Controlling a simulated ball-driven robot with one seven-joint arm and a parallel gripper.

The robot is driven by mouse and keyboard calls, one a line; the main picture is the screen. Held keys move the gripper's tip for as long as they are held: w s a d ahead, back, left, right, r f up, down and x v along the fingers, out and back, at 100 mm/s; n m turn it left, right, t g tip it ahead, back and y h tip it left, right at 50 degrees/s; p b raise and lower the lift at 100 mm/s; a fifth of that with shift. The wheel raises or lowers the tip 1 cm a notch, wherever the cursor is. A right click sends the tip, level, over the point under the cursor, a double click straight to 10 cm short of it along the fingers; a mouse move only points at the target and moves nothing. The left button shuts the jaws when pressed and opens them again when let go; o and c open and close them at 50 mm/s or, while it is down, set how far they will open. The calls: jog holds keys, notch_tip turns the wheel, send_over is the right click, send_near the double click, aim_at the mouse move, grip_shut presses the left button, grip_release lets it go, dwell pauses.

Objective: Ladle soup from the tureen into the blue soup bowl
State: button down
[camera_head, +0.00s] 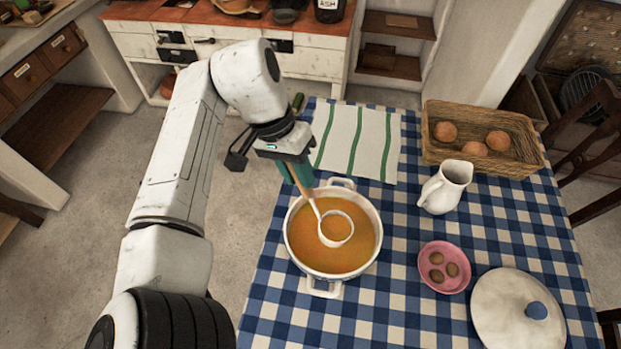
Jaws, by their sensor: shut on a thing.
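The white tureen (371,203) stands on the checked table, open and full of orange soup (305,243). A white ladle (317,208) with a wooden handle leans in it, and its round bowl sits at the soup's surface with orange soup inside. My gripper (297,176) is shut on the ladle's handle above the tureen's back left rim. The fingers partly hide the handle. No blue soup bowl shows in this view. A pink bowl (443,286) holding several small brown things stands right of the tureen.
The lid (497,305) with a blue knob lies at the front right. A white jug (446,187) stands behind the pink bowl. A wicker basket (478,112) holds round brown items. A striped towel (372,135) lies behind the tureen. Bare cloth (385,318) shows in front.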

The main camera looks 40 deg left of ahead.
jog(key=shift+s+a+r+h, duration=0.15)
jog(key=shift+a+r+h, duration=0.35)
jog(key=shift+a+r, duration=0.35)
notch_tip(320, 180, up, 7)
jog(key=p, duration=0.5)
jog(key=shift+p, duration=0.4)
jog(key=shift+f, duration=0.1)
